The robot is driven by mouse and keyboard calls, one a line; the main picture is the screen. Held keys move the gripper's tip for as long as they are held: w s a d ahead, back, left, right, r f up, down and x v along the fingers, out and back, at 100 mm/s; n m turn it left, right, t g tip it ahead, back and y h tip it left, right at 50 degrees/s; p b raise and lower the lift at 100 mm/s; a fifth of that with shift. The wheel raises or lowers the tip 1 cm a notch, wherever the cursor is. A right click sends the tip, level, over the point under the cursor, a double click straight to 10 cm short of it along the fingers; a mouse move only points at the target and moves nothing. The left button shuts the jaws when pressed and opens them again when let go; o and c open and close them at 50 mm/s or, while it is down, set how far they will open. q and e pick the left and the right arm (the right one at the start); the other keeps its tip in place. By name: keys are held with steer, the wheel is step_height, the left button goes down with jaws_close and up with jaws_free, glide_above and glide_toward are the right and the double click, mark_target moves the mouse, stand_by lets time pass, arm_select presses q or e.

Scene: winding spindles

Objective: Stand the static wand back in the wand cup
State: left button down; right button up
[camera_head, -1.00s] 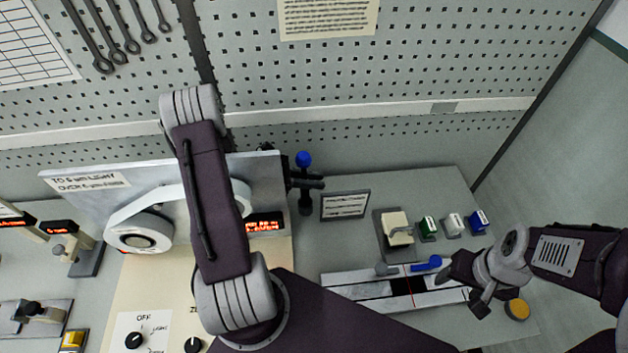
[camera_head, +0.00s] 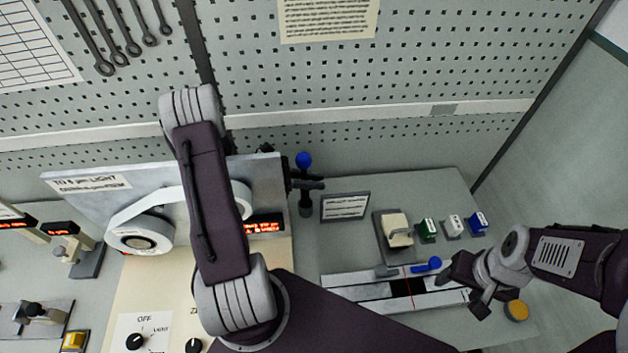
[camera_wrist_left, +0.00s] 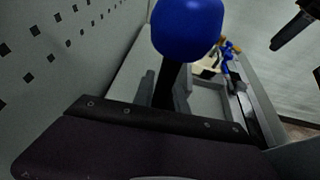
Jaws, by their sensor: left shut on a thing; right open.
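The static wand (camera_head: 303,160) has a blue ball top on a dark shaft and stands about upright behind the right edge of the winder panel. My left gripper (camera_head: 308,184) is shut on the shaft below the ball. In the left wrist view the blue ball of the wand (camera_wrist_left: 188,28) is close above the gripper. A dark grey upright piece (camera_head: 306,207), which looks like the wand cup, shows directly below the gripper. I cannot tell whether the wand's foot is inside it. My right gripper (camera_head: 474,287) is open and empty, low by the splicing block's right end.
A pale splicing block (camera_head: 350,292) with a blue-knobbed lever (camera_head: 428,265) lies at the front. A small sign (camera_head: 345,206), a tape holder (camera_head: 398,236) and green, white and blue blocks stand right of the wand. The winder panel (camera_head: 85,205) is to its left.

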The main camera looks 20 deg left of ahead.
arm_select(q)
steer(key=shift+f+b, duration=1.3)
steer(key=shift+f, duration=0.35)
steer(key=shift+f, duration=0.3)
steer(key=c, duration=1.3)
jaws_free()
steer(key=shift+w+f+b, duration=0.1)
steer(key=shift+f+b, duration=0.1)
steer(key=shift+b, duration=0.1)
steer(key=shift+o, duration=0.2)
steer(key=shift+r, duration=0.15)
